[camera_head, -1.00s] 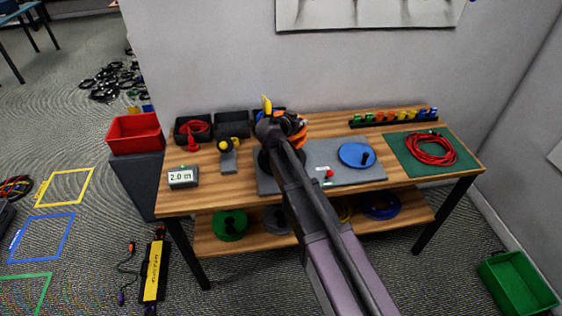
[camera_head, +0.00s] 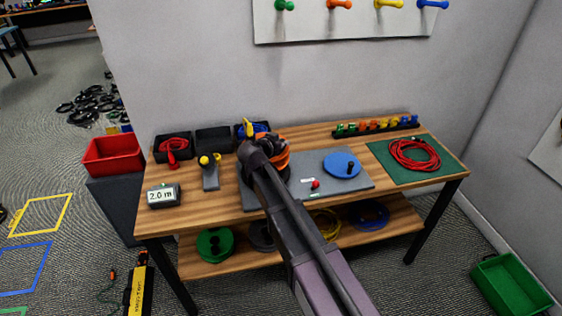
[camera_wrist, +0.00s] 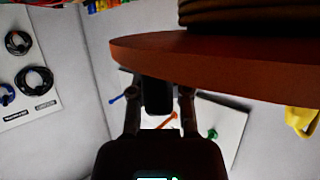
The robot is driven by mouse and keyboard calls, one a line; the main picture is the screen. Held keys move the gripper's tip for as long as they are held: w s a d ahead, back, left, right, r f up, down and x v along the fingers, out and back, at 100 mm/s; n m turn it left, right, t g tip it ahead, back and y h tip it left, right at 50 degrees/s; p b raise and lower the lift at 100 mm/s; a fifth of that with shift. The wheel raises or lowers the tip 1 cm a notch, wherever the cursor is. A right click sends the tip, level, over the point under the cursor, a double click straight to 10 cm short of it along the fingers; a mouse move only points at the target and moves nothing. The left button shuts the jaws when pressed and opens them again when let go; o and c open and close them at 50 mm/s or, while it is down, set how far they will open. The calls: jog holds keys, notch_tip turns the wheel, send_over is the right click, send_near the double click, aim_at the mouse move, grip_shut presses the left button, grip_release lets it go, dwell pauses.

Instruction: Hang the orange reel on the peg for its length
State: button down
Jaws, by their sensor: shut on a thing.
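The orange reel (camera_head: 282,160) is held by my gripper (camera_head: 262,142) above the bench, partly hidden behind my arm in the head view. In the wrist view the reel's flange (camera_wrist: 215,62) fills the upper right, with dark cable wound above it. My gripper (camera_wrist: 158,98) is shut on the flange's edge. The peg board (camera_head: 350,22) on the wall has a green peg (camera_head: 285,5), an orange peg (camera_head: 340,4), a yellow peg (camera_head: 388,3) and a blue peg (camera_head: 433,4). No length labels are readable on it. A display (camera_head: 163,196) on the bench reads 2.0 m.
The bench (camera_head: 220,200) carries dark bins (camera_head: 213,139), a grey plate with a blue disc (camera_head: 342,164), a row of coloured pieces (camera_head: 377,125) and a red cable (camera_head: 414,154) on a green mat. The wall between bench and peg board is clear.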

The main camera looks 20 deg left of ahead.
aim_at(282, 156)
jog(key=shift+f+b, duration=0.3)
jog(key=shift+f, duration=0.4)
jog(key=shift+f+b, duration=2.2)
jog(key=shift+b, duration=0.05)
jog(key=shift+f, duration=0.1)
jog(key=c, duration=0.6)
grip_release()
jog(key=p+v, duration=0.1)
jog(key=v, duration=0.3)
jog(key=p+v, duration=0.2)
jog(key=v, duration=0.2)
jog(key=d+p+v, duration=0.1)
jog(key=v, duration=0.3)
jog(key=shift+s, duration=0.35)
jog(key=shift+s+a+r+p, duration=0.1)
jog(key=shift+s+p, duration=0.15)
jog(key=shift+s, duration=0.05)
jog(key=shift+s+a+r+p, duration=0.1)
jog(key=shift+s+r+p, duration=0.1)
jog(key=shift+s, duration=0.15)
